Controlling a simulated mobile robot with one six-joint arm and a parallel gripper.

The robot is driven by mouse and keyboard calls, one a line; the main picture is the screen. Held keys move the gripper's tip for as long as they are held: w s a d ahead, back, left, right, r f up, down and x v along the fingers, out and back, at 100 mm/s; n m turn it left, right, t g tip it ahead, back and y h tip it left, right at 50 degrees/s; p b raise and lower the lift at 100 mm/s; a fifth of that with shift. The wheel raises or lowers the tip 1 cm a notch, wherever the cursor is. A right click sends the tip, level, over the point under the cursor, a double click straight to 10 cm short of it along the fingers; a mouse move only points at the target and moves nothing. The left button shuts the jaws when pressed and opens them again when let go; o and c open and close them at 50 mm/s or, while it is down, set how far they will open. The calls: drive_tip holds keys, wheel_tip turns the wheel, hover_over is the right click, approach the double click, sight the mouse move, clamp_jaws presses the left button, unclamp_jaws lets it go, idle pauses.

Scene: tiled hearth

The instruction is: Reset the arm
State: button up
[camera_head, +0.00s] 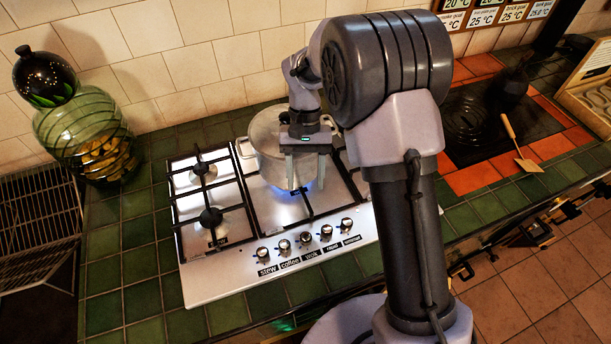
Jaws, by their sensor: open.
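My gripper (305,167) points down in front of the metal pot (262,140), over the gas hob (225,255). Its two fingers are apart, with nothing seen between them. The pot stands on a burner with a blue flame under it. My arm hides the right part of the hob and some of the pot. I cannot tell whether the fingers touch the pot.
Control knobs (305,238) line the hob's front edge. A green glass jar (88,135) and a dark round vase (42,76) stand at left, near a wire rack (38,225). At right are a dark hotplate (475,120) and a wooden spatula (518,145). Green tiles (125,290) at front left are clear.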

wheel_tip(320, 180, up, 7)
drive_tip(key=s+d+t+b, duration=0.2)
drive_tip(key=s+t+b, duration=0.1)
drive_tip(key=s+d+r+m+t+b, duration=0.1)
drive_tip(key=s+d+r+t+b, duration=0.1)
drive_tip(key=s, duration=0.5)
drive_tip(key=s+d+r+m+t+y+b, duration=0.1)
drive_tip(key=s+t+b, duration=0.3)
drive_tip(key=s, duration=0.4)
drive_tip(key=shift+s+d+r+m+t+y, duration=0.35)
drive_tip(key=shift+d+m+t, duration=0.3)
drive_tip(key=shift+m, duration=0.15)
